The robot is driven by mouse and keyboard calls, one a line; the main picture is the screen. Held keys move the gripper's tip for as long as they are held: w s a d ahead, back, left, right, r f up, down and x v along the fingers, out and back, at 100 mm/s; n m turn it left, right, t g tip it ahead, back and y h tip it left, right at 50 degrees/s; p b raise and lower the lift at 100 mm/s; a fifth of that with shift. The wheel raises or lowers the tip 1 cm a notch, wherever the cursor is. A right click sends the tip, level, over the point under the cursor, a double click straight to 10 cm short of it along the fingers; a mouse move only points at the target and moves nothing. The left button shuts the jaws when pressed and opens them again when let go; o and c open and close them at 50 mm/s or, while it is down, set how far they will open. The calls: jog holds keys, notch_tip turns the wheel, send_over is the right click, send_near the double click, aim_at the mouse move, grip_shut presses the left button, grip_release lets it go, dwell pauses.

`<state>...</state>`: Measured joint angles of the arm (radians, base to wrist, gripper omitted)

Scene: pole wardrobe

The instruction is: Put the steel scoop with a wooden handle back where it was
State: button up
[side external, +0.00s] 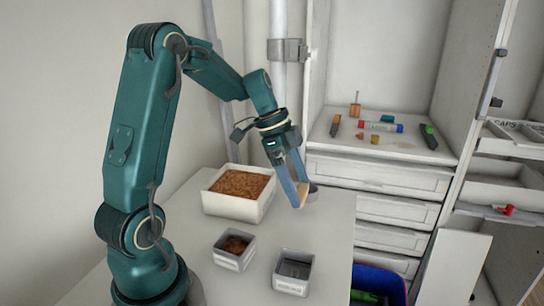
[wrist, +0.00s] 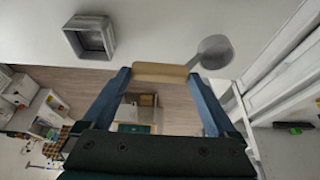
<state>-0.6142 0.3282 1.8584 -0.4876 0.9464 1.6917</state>
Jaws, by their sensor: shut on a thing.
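The steel scoop has a pale wooden handle (wrist: 160,73) and a round grey bowl (wrist: 215,51). My gripper (wrist: 160,78) is shut on the handle, which spans between the two blue fingertips in the wrist view. The bowl sticks out past the right fingertip there. In the side view my gripper (side external: 300,198) points down near the right edge of the white table, right of the large bin. The scoop handle (side external: 303,194) shows at the fingertips, with the bowl (side external: 313,189) partly hidden behind a finger. I cannot tell its exact height above the table.
A large white bin (side external: 229,207) holds brown granules. A small box (side external: 229,261) with brown contents and a grey, seemingly empty box (side external: 292,287) stand nearer the front. Behind is a wardrobe shelf (side external: 400,148) with several small items, above drawers. A blue crate (side external: 392,280) stands below the table's right edge.

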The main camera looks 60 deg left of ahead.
jog(key=shift+f, duration=2.05)
jog(key=shift+f, duration=0.2)
jog(key=o, duration=1.3)
jog(key=v, duration=1.1)
jog(key=shift+s+d+f+n+t+y, duration=0.1)
jog(key=shift+s+d+n+t+y, duration=0.4)
jog(key=shift+s+d+n, duration=1.35)
jog(key=shift+s+d+f+n+t+y, duration=0.25)
jog(key=shift+s+d+n+y, duration=0.65)
jog(key=shift+s+d, duration=1.6)
jog(key=shift+s+d+n+t+y, duration=0.4)
jog(key=shift+s+d+n, duration=1.25)
jog(key=shift+d, duration=1.25)
jog(key=shift+w, duration=0.15)
